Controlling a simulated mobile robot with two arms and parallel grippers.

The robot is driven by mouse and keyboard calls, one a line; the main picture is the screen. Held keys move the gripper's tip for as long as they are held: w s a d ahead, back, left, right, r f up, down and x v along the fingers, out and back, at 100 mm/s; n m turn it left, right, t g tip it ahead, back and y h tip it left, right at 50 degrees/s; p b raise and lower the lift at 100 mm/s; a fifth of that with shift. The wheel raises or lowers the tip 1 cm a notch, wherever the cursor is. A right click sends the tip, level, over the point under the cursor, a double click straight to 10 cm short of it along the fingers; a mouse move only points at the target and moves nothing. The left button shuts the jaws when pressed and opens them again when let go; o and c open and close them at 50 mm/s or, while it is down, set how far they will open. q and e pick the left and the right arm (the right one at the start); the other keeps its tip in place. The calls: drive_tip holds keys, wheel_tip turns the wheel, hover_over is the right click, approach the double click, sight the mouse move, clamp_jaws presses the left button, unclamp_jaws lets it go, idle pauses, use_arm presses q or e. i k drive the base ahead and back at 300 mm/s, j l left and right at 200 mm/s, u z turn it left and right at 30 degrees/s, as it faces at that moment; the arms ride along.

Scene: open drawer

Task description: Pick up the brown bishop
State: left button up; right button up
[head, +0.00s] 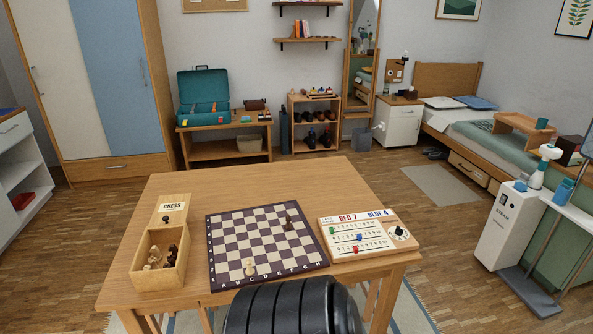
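A dark brown chess piece (288,223) stands on the chessboard (214,262) toward its right side; it is too small to tell whether it is a bishop. A wooden box (160,281) at the left of the table holds several pieces, including dark brown ones (172,255) and pale ones (153,258). Their exact shapes are unclear. Another small dark shape (166,219) shows at the back part of the box, below the "CHESS" label. A pale piece (250,268) stands near the board's front edge. Neither of my grippers is in view.
The wooden table (190,189) is bare behind the board. A scoreboard (366,235) reading "RED 7 BLUE 4" lies right of the board. A dark ribbed part, apparently mine, covers the table's front edge. Open floor surrounds the table; a white cabinet (507,228) stands at right.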

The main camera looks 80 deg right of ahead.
sight(288, 225)
drive_tip(key=z, duration=2.7)
